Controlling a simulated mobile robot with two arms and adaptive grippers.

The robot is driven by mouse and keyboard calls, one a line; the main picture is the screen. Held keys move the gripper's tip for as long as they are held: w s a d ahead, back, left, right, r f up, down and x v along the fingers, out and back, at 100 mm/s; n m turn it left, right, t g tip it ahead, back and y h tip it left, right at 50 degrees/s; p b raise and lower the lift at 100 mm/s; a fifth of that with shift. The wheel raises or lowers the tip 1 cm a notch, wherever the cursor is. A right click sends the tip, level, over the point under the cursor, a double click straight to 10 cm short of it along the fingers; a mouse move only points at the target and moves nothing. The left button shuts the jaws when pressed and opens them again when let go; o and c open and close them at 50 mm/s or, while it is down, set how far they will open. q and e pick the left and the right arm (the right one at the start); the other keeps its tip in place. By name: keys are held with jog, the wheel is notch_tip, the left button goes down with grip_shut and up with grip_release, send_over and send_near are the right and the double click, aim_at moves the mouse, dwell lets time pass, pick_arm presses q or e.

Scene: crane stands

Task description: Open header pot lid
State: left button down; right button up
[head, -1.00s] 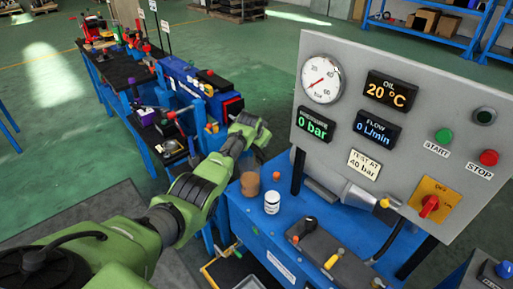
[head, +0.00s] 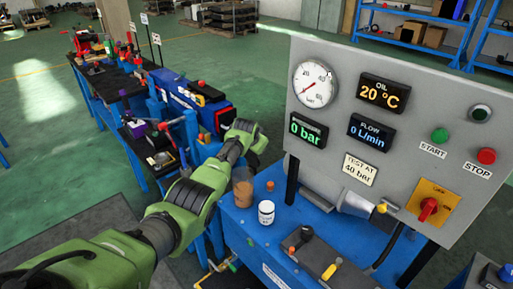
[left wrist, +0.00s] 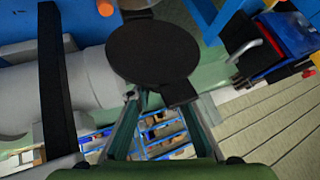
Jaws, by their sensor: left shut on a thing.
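A brownish, see-through pot (head: 243,193), which I take to be the header pot, stands upright on the blue bench. In the head view my left gripper (head: 258,143) is just above and behind it, and I see no lid on the pot there. In the left wrist view a dark round disc with a tab, likely the lid (left wrist: 152,50), lies at the tips of my left gripper (left wrist: 158,100). The gripper is shut on it; the exact contact is hard to make out. My right gripper is not in view.
A white jar (head: 266,213) and a small orange cap (head: 270,186) are close to the pot. The grey gauge panel (head: 400,220) rises to the right, with a metal cylinder (head: 354,203) below it. Another cluttered blue bench (head: 130,115) runs behind on the left.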

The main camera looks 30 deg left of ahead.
pick_arm(q)
jog(key=c, duration=2.2)
grip_release()
jog(key=shift+d+f, duration=0.1)
jog(key=shift+d, duration=0.25)
jog(key=o, duration=0.4)
jog(key=shift+w+f, duration=0.1)
jog(key=shift+w, duration=0.05)
jog(key=shift+v, duration=5.9)
jog(key=shift+w, duration=0.1)
